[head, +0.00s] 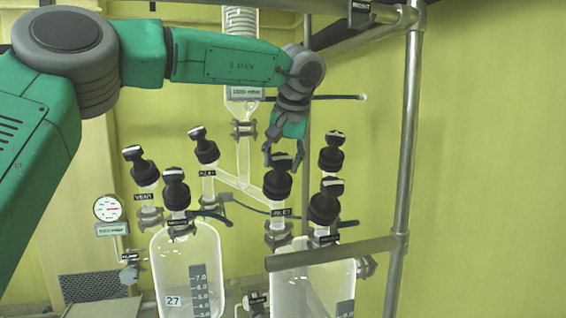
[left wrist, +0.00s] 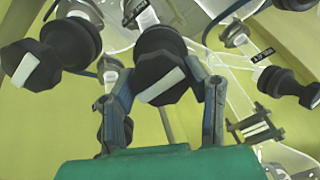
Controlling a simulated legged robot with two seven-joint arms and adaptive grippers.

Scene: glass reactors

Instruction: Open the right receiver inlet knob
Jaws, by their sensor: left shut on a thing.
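The right receiver inlet knob (head: 278,183) is black with a white bar on top. It stands on a glass neck above a small label that seems to read "INLET" (head: 281,212), over the right receiver (head: 290,290). My left gripper (head: 284,158) reaches down from above with its fingers around the top of this knob. In the left wrist view the knob (left wrist: 158,62) sits between the two fingers of the gripper (left wrist: 166,82), shut on it. The white bar lies at a slant there. My right gripper is in neither view.
Similar black knobs stand close by: one in front right (head: 325,205), one behind right (head: 332,157), and others over the left receiver (head: 187,265). A metal post (head: 405,130) and a crossbar (head: 335,252) flank the right receiver. A pressure gauge (head: 108,208) is at left.

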